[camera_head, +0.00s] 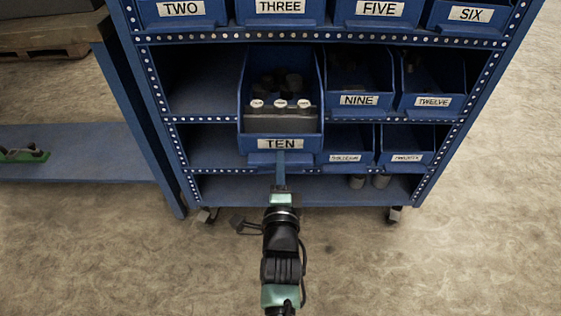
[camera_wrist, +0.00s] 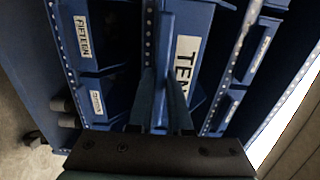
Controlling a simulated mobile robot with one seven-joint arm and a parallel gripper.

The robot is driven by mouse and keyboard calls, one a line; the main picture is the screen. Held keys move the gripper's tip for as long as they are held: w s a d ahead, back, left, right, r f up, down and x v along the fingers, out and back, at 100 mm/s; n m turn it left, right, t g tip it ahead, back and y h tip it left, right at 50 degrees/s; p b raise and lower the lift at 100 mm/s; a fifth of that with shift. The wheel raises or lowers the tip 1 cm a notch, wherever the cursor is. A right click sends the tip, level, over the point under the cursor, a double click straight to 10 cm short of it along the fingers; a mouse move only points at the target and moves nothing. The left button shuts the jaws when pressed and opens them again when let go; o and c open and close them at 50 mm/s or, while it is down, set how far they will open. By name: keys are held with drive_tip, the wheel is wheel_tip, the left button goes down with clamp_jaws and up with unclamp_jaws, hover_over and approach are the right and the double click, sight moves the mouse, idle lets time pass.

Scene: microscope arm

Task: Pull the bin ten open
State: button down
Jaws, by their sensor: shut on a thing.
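The blue bin labelled TEN (camera_head: 281,144) sticks out of the middle shelf of the blue rack, well forward of the bins beside it. It holds a dark grey block with several white round caps and some dark items behind. The bin and its label also show in the wrist view (camera_wrist: 187,60), turned on their side. My gripper (camera_head: 281,168) is at the bin's lower front, below the label. In the wrist view its two fingers (camera_wrist: 165,92) reach up to the bin front and are shut on it; the exact grip spot is partly hidden.
Bins NINE (camera_head: 359,99) and TWELVE (camera_head: 433,101) sit to the right of bin TEN, with two smaller-looking bins below them. Shelf space left of it is empty. A blue workbench (camera_head: 80,152) stands at the left. The floor in front is clear.

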drive_tip(key=c, duration=0.8)
unclamp_jaws()
drive_tip(key=shift+c, duration=0.2)
drive_tip(key=shift+s, duration=0.1)
drive_tip(key=s+p, duration=0.7)
drive_tip(key=s, duration=0.5)
drive_tip(key=shift+s, duration=0.35)
